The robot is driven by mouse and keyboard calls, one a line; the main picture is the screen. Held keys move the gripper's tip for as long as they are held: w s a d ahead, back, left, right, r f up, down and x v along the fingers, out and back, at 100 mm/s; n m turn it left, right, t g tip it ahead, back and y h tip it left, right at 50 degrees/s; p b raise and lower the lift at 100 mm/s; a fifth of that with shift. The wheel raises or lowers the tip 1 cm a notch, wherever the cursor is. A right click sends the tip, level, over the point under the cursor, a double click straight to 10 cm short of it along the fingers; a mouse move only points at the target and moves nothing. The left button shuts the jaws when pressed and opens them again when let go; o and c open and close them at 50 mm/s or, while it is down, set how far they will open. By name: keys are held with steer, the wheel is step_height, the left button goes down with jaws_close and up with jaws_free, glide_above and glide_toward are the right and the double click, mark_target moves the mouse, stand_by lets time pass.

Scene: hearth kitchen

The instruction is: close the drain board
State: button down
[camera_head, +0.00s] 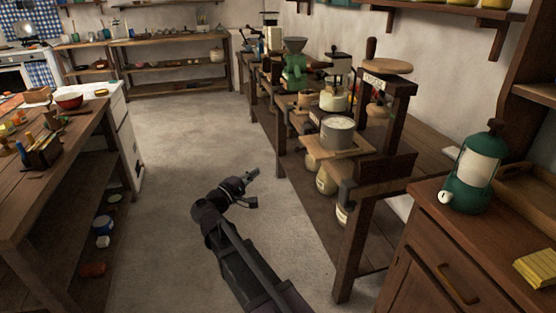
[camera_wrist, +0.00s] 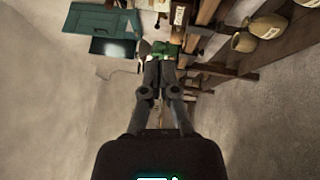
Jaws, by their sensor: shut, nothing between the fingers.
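A pale wooden board (camera_head: 318,153) juts out at the front of a dark wooden press (camera_head: 388,105) on the right-hand bench; it looks like the drain board. A grey pot (camera_head: 338,132) stands on it. My gripper (camera_head: 252,173) is over the aisle floor, to the left of the board and apart from it. In the wrist view my gripper (camera_wrist: 160,62) has its fingers together, shut and empty. The board cannot be clearly made out in the wrist view.
The bench (camera_head: 357,235) has jars (camera_head: 326,181) on its lower shelf. A wooden table (camera_head: 45,185) stands at the left. A cabinet (camera_head: 475,240) with a green canister (camera_head: 474,172) is at the near right. The aisle floor (camera_head: 190,120) between is clear.

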steer(key=shift+w, duration=0.15)
steer(key=s+d+p+x, duration=0.1)
steer(key=d+p+x, duration=0.1)
steer(key=x, duration=1)
steer(key=shift+s+d+r, duration=0.2)
steer(key=shift+d+r, duration=0.05)
steer(key=shift+d, duration=0.05)
stand_by(0.3)
